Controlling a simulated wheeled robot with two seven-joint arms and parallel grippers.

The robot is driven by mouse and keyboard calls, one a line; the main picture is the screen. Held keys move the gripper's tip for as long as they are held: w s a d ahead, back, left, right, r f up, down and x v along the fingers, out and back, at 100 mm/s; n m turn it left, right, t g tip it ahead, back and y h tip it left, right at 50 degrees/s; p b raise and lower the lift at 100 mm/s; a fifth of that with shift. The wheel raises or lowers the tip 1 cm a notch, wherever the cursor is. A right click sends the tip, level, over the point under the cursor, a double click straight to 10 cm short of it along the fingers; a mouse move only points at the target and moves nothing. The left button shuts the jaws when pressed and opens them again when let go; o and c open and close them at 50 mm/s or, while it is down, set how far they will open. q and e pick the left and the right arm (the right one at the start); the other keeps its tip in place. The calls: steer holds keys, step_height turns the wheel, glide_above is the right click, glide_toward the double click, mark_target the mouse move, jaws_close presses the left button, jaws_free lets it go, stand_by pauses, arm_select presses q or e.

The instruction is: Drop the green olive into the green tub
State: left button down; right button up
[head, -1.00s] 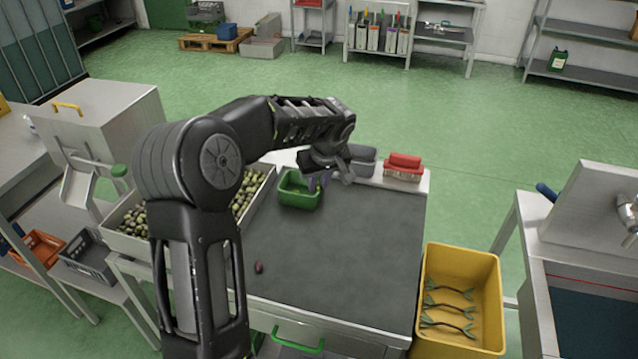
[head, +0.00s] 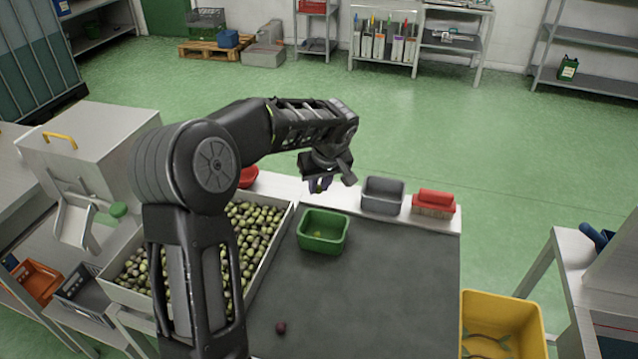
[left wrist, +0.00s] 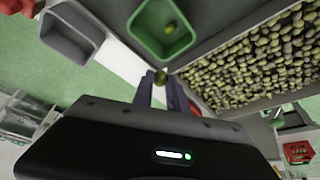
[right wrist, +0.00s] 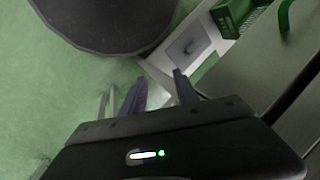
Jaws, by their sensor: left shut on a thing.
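My left gripper (head: 320,187) is shut on a green olive (left wrist: 161,77), which shows between its fingertips in the left wrist view. The green tub (head: 343,236) stands at the back of the dark worktop. In the head view the gripper is above the tub's far side; in the left wrist view the held olive is just outside the rim of the tub (left wrist: 133,20). One green olive (left wrist: 170,28) lies inside the tub. A dark reddish olive (head: 280,328) lies on the worktop. My right gripper (right wrist: 155,85) is open and empty, seen only in the right wrist view.
A grey tub (head: 383,196) and a red-topped brush (head: 434,203) stand right of the green tub. A long tray (head: 283,226) full of mixed olives lies to its left. A yellow crate (head: 520,312) stands off the worktop's right side. The middle worktop is clear.

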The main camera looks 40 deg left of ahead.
arm_select(q)
step_height(320, 180, down, 6)
steer(key=b, duration=0.2)
steer(key=shift+r+b, duration=0.2)
steer(key=shift+b, duration=0.1)
steer(key=c, duration=1.2)
jaws_free()
steer(key=shift+d, duration=0.1)
steer(key=shift+c, duration=0.2)
steer(key=shift+r, duration=0.1)
steer(key=b+v, duration=0.1)
steer(key=v, duration=0.6)
steer(key=shift+r, duration=0.35)
steer(key=shift+s, duration=0.15)
